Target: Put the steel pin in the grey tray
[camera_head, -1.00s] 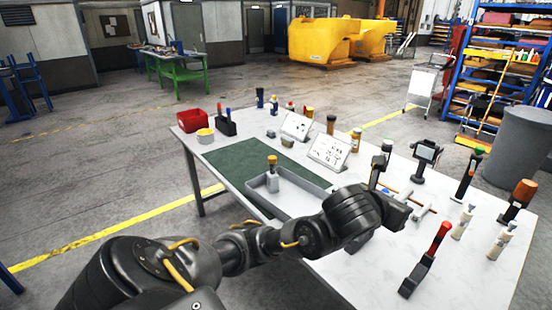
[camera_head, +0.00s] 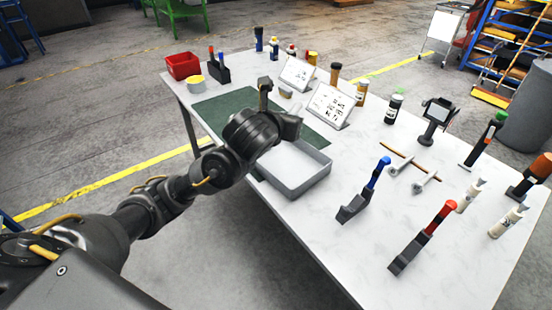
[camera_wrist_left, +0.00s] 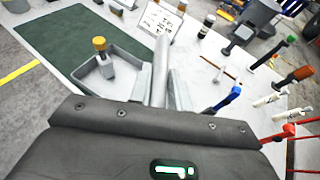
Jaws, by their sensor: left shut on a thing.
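The grey tray (camera_head: 302,186) lies on the white table, partly behind my left arm. It also shows in the left wrist view (camera_wrist_left: 122,89), with a yellow-capped grey piece (camera_wrist_left: 103,61) standing in it. My left gripper (camera_wrist_left: 160,92) is shut on the steel pin (camera_wrist_left: 161,68), a plain grey rod pointing away from the wrist between the fingers. In that view the pin overlaps the tray's right side; its height above the tray is unclear. My right gripper is not in view.
A green mat (camera_head: 226,108) lies beside the tray. White boards (camera_head: 331,104) stand behind. Right of the tray are a blue-handled tool (camera_head: 375,176), a red-handled tool (camera_head: 436,222) and white bottles (camera_head: 470,194). A red bin (camera_head: 183,66) sits at the far left corner.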

